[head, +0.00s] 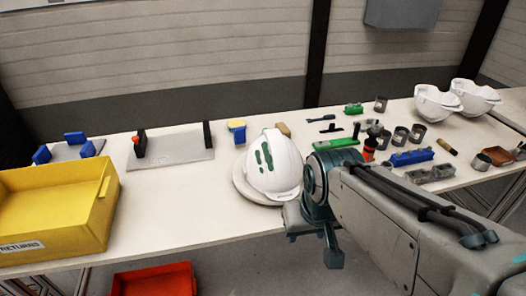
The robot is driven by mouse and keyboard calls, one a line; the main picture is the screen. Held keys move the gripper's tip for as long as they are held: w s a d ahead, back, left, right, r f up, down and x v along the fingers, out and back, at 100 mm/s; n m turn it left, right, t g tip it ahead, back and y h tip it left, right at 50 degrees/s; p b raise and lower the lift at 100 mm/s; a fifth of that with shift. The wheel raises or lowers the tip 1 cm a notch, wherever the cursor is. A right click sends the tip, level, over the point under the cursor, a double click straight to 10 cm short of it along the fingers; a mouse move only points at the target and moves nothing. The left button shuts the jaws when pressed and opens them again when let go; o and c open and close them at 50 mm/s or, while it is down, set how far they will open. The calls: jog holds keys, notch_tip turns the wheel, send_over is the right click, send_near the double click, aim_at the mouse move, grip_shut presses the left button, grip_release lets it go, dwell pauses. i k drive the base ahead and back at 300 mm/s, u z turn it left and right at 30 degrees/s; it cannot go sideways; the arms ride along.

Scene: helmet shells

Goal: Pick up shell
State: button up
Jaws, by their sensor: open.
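A white helmet shell (285,172) with dark green marks on its top sits on a round pale base (242,187) near the front edge of the table, at the middle of the head view. Two more white shells, a nearer one (437,104) and a farther one (475,97), rest side by side at the back right, seemingly hollow side up. My gripper (313,243) is just right of and in front of the marked shell, by the table's front edge. Its jaws are open and seem empty. My wrist hides part of the view, so I cannot tell whether it touches the shell.
A yellow bin (103,212) labelled "RETURNS" stands at the left, and a red bin (155,281) is below the table (165,205). Several small tools, cups and blocks crowd the right of the table. Grey plates with blue (70,151) and black uprights (180,146) stand at the back left.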

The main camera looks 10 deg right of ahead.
aim_at(274, 164)
jog(key=z, duration=0.55)
jog(key=i, duration=0.7)
jog(key=z, duration=0.35)
